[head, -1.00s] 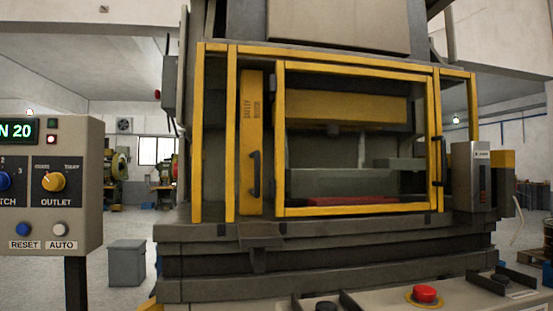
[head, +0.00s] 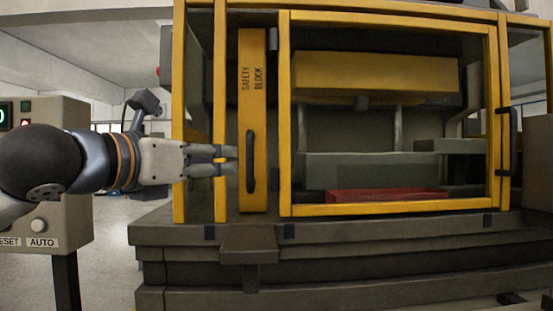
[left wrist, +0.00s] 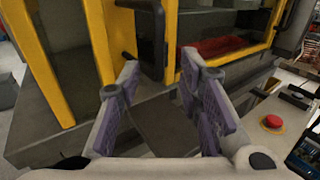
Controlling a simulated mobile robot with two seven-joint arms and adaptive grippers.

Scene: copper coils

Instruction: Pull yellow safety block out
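The yellow safety block (head: 252,95) stands upright in the press frame, left of the framed door, with its lettering near the top. Its dark vertical handle (head: 250,162) is on the lower front. My left gripper (head: 231,160) comes in level from the left, its fingertips near the block's left edge, just short of the handle in the picture. Whether they touch anything cannot be told. In the left wrist view its purple-padded fingers (left wrist: 160,68) are apart with nothing held between them. A dark upright part (left wrist: 150,40), perhaps the handle, shows beyond them. My right gripper is not in view.
A yellow-framed door (head: 390,211) with its own dark handle (head: 507,140) closes the press opening right of the block. A red slab (head: 385,196) lies inside. A dark ledge (head: 248,243) juts out below the block. A control panel (head: 62,225) stands left, behind my arm.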

